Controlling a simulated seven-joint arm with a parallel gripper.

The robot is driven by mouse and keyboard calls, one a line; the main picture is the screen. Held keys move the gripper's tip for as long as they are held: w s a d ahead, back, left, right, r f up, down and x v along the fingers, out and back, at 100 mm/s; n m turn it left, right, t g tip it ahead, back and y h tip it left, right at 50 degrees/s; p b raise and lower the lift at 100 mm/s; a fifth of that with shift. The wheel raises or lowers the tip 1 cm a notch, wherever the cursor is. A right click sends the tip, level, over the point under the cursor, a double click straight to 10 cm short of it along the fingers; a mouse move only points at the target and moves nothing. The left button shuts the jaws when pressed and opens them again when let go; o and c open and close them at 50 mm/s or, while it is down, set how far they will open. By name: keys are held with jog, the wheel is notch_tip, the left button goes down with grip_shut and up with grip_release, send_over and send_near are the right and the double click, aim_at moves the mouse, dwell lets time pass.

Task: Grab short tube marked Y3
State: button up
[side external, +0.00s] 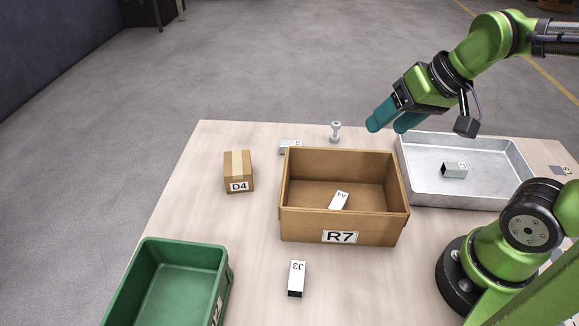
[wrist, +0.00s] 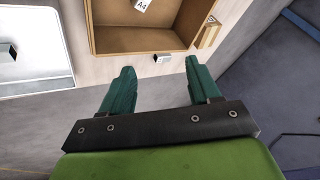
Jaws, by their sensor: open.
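My gripper (side external: 388,125) is open and empty, held above the table's back edge behind the brown box; its two teal fingers also show in the wrist view (wrist: 160,66). No label clearly reads Y3. A short grey tube (side external: 290,146) lies behind the brown box, partly hidden, its label unreadable; in the wrist view a small tube (wrist: 162,58) lies between the fingertips in the picture, apart from them. A tube whose label looks like J3 (side external: 297,280) lies in front of the box. A tube marked A4 (side external: 339,200) lies inside the box. Another tube (side external: 454,170) lies in the metal tray, label unclear.
The brown box marked R7 (side external: 299,225) stands mid-table, with the metal tray (side external: 420,187) to its right. A carton marked D4 (side external: 239,171) and a green bin (side external: 150,262) stand left. A bolt-like part (side external: 336,131) stands behind the box. A small part (side external: 562,170) lies far right.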

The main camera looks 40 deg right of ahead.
jog(key=w+f+n+g, duration=0.1)
jog(key=w+n+g, duration=0.2)
jog(key=w, duration=0.9)
jog(key=n+g+h, duration=0.2)
jog(key=n+g, duration=0.1)
jog(key=n, duration=0.7)
send_over(292, 143)
notch_tip(292, 143, down, 5)
notch_tip(292, 143, down, 11)
jog(key=shift+r, duration=0.2)
jog(key=shift+w+f, duration=0.1)
jog(key=shift+f, duration=2.85)
jog(key=shift+c, duration=0.4)
grip_shut()
